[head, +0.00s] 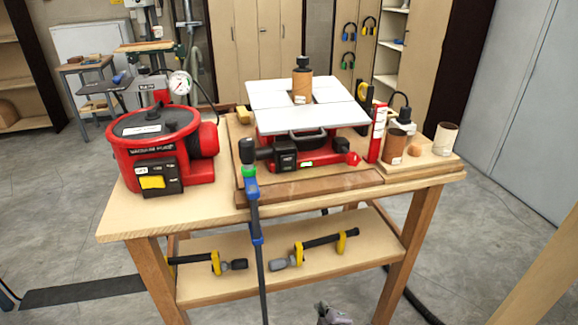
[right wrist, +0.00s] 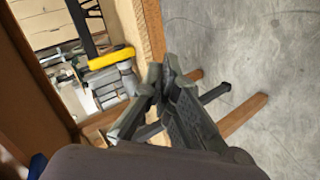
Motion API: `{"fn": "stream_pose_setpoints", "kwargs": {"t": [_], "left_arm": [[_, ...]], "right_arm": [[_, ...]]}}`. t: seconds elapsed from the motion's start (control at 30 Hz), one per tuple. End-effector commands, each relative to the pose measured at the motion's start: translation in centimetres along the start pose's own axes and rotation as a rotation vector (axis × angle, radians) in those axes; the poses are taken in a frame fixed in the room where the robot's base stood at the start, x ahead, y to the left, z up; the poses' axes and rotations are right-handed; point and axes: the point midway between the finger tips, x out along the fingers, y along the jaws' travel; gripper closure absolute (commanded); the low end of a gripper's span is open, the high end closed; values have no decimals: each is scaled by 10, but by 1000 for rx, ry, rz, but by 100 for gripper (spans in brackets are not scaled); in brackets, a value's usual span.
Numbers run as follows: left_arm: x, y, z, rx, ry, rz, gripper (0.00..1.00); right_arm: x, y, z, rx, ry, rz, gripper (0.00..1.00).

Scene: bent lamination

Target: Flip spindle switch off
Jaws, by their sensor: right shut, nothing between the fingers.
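The spindle sander (head: 310,128) is a red machine with a pale split table top, on the wooden workbench. A brown sanding drum (head: 302,88) stands upright through its table. The switch position is too small to tell. My right gripper (head: 331,314) shows only partly at the bottom edge of the head view, low in front of the bench and apart from the sander. In the right wrist view its fingers (right wrist: 163,78) are shut and empty. My left gripper is not in view.
A red vacuum pump (head: 152,140) with a yellow switch (head: 152,182) stands at the bench's left. A blue-and-black clamp (head: 256,235) hangs at the front edge. Yellow clamps (head: 300,254) lie on the lower shelf. Loose drums (head: 394,147) stand at right.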

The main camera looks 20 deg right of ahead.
Motion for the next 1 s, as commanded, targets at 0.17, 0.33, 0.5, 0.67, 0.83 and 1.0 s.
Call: {"fn": "stream_pose_setpoints", "kwargs": {"t": [0.17,0.33,0.5,0.67,0.83,1.0], "left_arm": [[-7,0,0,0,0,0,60],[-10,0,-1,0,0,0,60],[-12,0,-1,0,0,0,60],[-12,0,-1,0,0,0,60],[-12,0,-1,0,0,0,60],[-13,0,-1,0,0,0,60]], "right_arm": [[-39,135,-81,-187,114,280,100],[-95,222,-136,-304,174,506,100],[-136,265,-163,-356,199,639,100],[-148,277,-169,-369,204,678,100],[-148,276,-169,-369,204,678,100],[-146,278,-170,-369,204,677,100]]}}
